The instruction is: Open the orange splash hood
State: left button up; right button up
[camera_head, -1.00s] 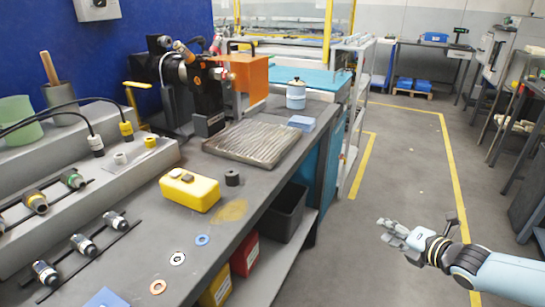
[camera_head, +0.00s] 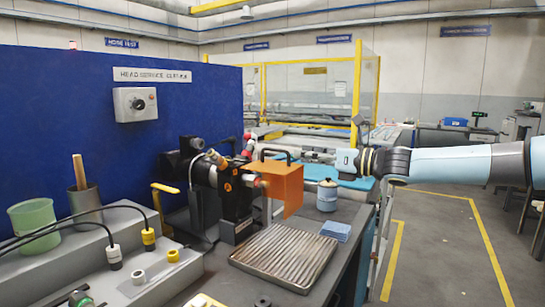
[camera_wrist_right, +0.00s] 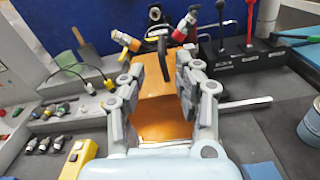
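The orange splash hood (camera_head: 283,190) sits on the front of the black machine head (camera_head: 236,200), hanging down like a cover. A black bar handle (camera_head: 276,153) is on its top. In the right wrist view, the hood (camera_wrist_right: 165,110) lies beyond and between my fingers, with the handle (camera_wrist_right: 163,45) ahead of the fingertips. My right gripper (camera_wrist_right: 158,70) is open and empty there. In the head view my right gripper (camera_head: 345,162) is just right of the hood, apart from it; its fingers are hard to make out. My left gripper is not in view.
A ribbed metal tray (camera_head: 285,257) lies below the hood on the bench. A white-blue canister (camera_head: 327,196) and a blue block (camera_head: 336,231) stand to its right. Hoses and a green cup (camera_head: 35,222) are at left. The floor at right is clear.

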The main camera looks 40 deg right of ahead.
aim_at(286, 151)
jog(key=b+x, duration=0.1)
jog(key=b, duration=0.1)
jog(key=b+x, duration=0.1)
jog(key=x, duration=0.1)
jog(key=shift+w+f+b, duration=0.2)
jog(key=shift+w+b, duration=0.05)
jog(key=shift+b, duration=0.1)
jog(key=shift+w+a+r+p, duration=0.2)
jog(key=shift+w+r+p, duration=0.15)
jog(key=shift+w, duration=0.3)
jog(key=shift+w+a, duration=0.15)
jog(key=shift+w, duration=0.45)
jog(key=shift+p+x, duration=0.45)
jog(key=shift+x, duration=0.4)
jog(key=shift+w+a+f, duration=0.1)
jog(key=shift+w+a, duration=0.1)
jog(key=shift+w, duration=0.45)
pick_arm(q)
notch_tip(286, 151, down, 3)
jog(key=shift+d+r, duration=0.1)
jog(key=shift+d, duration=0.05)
